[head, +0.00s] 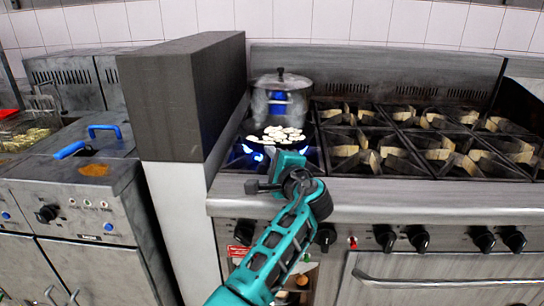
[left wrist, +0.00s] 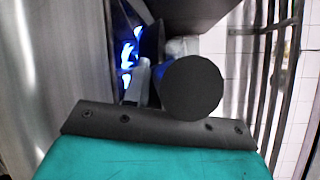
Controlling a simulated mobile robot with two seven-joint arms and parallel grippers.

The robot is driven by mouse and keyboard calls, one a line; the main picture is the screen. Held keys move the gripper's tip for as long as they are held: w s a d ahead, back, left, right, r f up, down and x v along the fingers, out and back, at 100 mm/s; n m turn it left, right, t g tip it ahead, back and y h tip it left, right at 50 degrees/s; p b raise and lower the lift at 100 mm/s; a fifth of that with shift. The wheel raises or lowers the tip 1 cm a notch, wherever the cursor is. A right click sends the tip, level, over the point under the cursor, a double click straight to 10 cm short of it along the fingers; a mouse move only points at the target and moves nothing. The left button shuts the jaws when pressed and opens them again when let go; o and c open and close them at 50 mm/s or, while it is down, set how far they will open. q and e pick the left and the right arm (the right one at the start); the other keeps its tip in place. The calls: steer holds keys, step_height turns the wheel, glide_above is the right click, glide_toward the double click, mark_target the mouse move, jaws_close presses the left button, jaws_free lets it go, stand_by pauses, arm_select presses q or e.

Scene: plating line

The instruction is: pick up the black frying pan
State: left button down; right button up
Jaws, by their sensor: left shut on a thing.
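The black frying pan (head: 262,129) is over the front left burner of the stove, with several pale slices in it. My left gripper (head: 289,162) is at the near side of the pan, shut on its handle. In the left wrist view the round dark end of the handle (left wrist: 192,88) sits against the dark finger bar of my left gripper (left wrist: 165,124). The arm hides most of the handle in the head view. I cannot tell whether the pan touches the grate. My right gripper is not in view.
A lidded steel pot (head: 296,88) stands just behind the pan. Blue flames (head: 254,155) burn below the pan. A tall dark-topped partition (head: 178,95) stands close on the left, with a fryer (head: 75,190) beyond it. Empty burners (head: 450,155) lie to the right.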

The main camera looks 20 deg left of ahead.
arm_select(q)
step_height(320, 180, up, 20)
steer(key=p, duration=0.2)
stand_by(0.4)
steer(key=shift+p, duration=0.3)
steer(key=shift+w+d+p, duration=0.15)
steer(key=shift+p, duration=0.2)
steer(key=shift+f, duration=0.1)
